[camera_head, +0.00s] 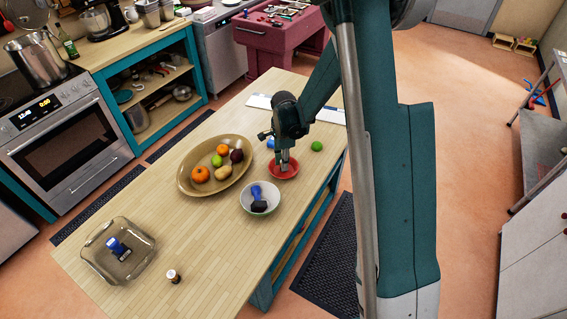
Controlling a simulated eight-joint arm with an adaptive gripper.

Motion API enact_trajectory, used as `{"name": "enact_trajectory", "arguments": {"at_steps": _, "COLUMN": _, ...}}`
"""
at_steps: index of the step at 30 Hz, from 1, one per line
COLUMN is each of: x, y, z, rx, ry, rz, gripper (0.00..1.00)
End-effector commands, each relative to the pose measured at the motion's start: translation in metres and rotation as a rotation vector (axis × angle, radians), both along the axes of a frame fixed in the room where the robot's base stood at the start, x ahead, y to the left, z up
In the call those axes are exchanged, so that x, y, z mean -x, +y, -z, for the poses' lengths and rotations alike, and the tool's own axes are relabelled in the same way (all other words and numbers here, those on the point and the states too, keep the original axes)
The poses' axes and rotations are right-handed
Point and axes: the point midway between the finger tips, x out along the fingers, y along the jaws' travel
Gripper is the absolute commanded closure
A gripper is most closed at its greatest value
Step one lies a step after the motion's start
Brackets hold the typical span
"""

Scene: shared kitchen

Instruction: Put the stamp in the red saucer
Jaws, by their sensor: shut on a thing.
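The red saucer (294,171) is on the wooden table, near its right long edge. My gripper (284,166) points down over the saucer, with its fingertips at or just above the saucer's inside. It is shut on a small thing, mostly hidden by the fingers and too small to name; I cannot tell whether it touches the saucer. I cannot single out the stamp for sure. A blue, stamp-like thing (116,246) lies in the glass dish at the left front. A blue and dark thing (259,197) lies in a pale bowl near the saucer.
The pale bowl (246,207) is just in front of the saucer. A large oval dish (185,172) of fruit and vegetables is to the left. A green round thing (317,146) lies right of my gripper.

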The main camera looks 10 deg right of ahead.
Motion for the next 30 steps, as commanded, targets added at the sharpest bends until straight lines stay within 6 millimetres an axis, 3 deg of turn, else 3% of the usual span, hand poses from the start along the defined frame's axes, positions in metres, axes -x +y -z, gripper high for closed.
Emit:
{"name": "enact_trajectory", "arguments": {"at_steps": 6, "x": 0.0, "y": 0.0, "z": 0.004, "rx": 0.0, "ry": 0.0, "rz": 0.0, "gripper": 0.95}}
{"name": "enact_trajectory", "arguments": {"at_steps": 7, "x": 0.0, "y": 0.0, "z": 0.004, "rx": 0.0, "ry": 0.0, "rz": 0.0, "gripper": 0.8}}
{"name": "enact_trajectory", "arguments": {"at_steps": 10, "x": 0.0, "y": 0.0, "z": 0.003, "rx": 0.0, "ry": 0.0, "rz": 0.0, "gripper": 0.68}}
{"name": "enact_trajectory", "arguments": {"at_steps": 30, "x": 0.0, "y": 0.0, "z": -0.008, "rx": 0.0, "ry": 0.0, "rz": 0.0, "gripper": 0.68}}
